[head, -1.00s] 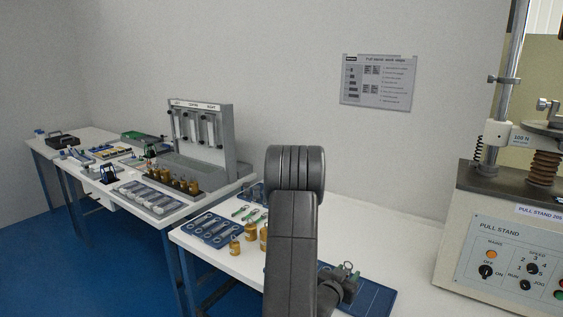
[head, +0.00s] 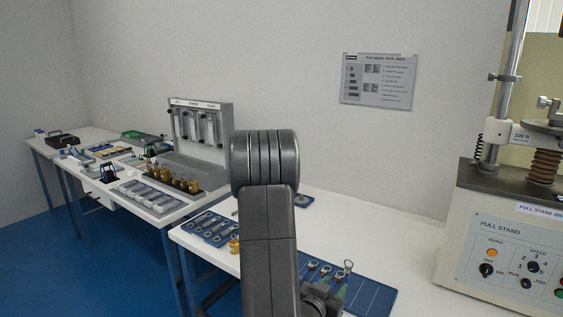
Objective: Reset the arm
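My arm rises in the middle of the head view, over the near white table. The dark end of my arm, with my gripper (head: 322,298), shows low beside the upper link, near the blue mat (head: 378,296). Its fingers are too small and too hidden to tell whether they are open or shut. Several ring-ended metal pieces (head: 326,270) show at the mat's left part, close to my gripper. One ring (head: 348,266) stands higher, by my gripper; I cannot tell whether it is held.
A blue tray (head: 212,229) lies left of my arm, with a brass weight (head: 234,245) partly hidden. The pull stand (head: 505,240) stands at right. A grey rack (head: 203,130) stands on the farther table. White tabletop (head: 400,240) is clear between mat and stand.

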